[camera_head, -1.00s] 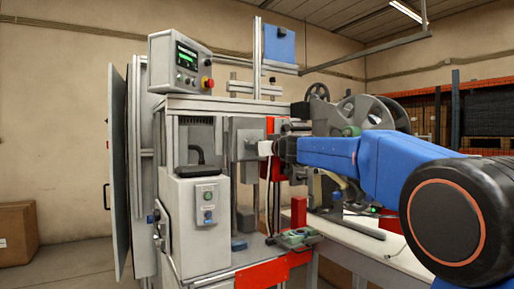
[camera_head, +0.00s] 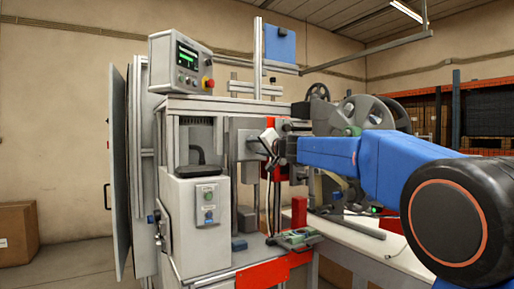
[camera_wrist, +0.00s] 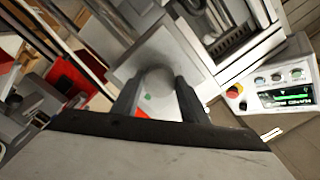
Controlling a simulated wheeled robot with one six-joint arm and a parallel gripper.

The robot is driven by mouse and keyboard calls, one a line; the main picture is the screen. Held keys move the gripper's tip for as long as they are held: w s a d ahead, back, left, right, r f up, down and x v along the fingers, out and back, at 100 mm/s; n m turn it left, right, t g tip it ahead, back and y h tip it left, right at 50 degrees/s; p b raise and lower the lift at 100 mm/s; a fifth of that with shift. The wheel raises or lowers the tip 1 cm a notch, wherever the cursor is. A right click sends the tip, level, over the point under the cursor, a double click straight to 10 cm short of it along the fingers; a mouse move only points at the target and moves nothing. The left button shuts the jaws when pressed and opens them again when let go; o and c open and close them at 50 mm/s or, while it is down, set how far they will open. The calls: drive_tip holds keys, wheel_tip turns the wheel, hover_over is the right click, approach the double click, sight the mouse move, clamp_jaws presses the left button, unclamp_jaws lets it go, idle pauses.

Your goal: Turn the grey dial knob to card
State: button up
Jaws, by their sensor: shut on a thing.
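The grey dial knob (camera_wrist: 157,74) sits on a light grey panel (camera_wrist: 128,72) in the wrist view, between the fingertips of my gripper (camera_wrist: 155,88). The two dark fingers are shut on the knob, one at each side. A small green mark (camera_wrist: 147,97) shows on the panel between the fingers. The wrist picture is rolled over. In the head view my gripper (camera_head: 271,143) is at the grey box (camera_head: 243,137) on the machine's front, with its pale jaw part tilted. The knob is hidden there, and I cannot read any position labels.
A control box (camera_head: 181,65) with a green screen and red stop button stands on top of the machine; it shows in the wrist view (camera_wrist: 282,84) too. Large reels (camera_head: 372,112) stand behind my arm. A white table (camera_head: 350,237) lies below, right of the machine.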

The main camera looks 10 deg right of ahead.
drive_tip(key=m, duration=1.4)
idle(0.4)
drive_tip(key=o, duration=1)
drive_tip(key=shift+o, duration=0.2)
drive_tip(key=shift+r, duration=0.1)
